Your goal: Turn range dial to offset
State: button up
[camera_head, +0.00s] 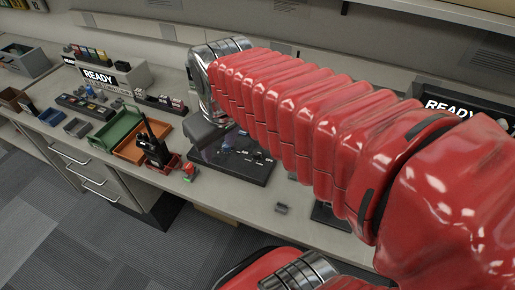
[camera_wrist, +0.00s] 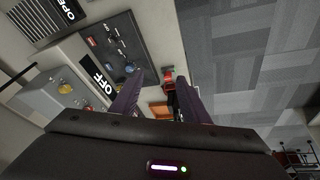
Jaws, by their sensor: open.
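A dark control panel (camera_wrist: 138,48) with several small knobs and switches lies on the bench in the wrist view, beyond and left of my fingertips. The panel also shows in the head view (camera_head: 245,172), partly hidden by my red arm. I cannot tell which knob is the range dial, and its markings are too small to read. My gripper (camera_wrist: 160,76) is open, its two dark fingers apart and nothing seen held between them.
A grey box with a yellow knob (camera_wrist: 65,88) is at left. Black radios (camera_head: 153,148), a green tray (camera_head: 116,130) and an orange tray (camera_head: 130,152) stand left of the panel in the head view.

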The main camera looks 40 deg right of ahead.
jog(key=w+d+f+n+g, duration=0.2)
jog(key=w+d+f, duration=0.1)
jog(key=w+d, duration=0.5)
jog(key=g, duration=0.2)
send_over(257, 151)
jog(key=shift+n+y, duration=0.3)
jog(key=shift+n, duration=0.1)
notch_tip(257, 151, down, 5)
jog(key=shift+s+f, duration=0.1)
jog(key=shift+a, duration=0.1)
notch_tip(257, 151, down, 14)
jog(key=shift+r, duration=0.1)
jog(key=shift+c, duration=0.5)
jog(key=c, duration=0.9)
jog(key=shift+c, duration=0.3)
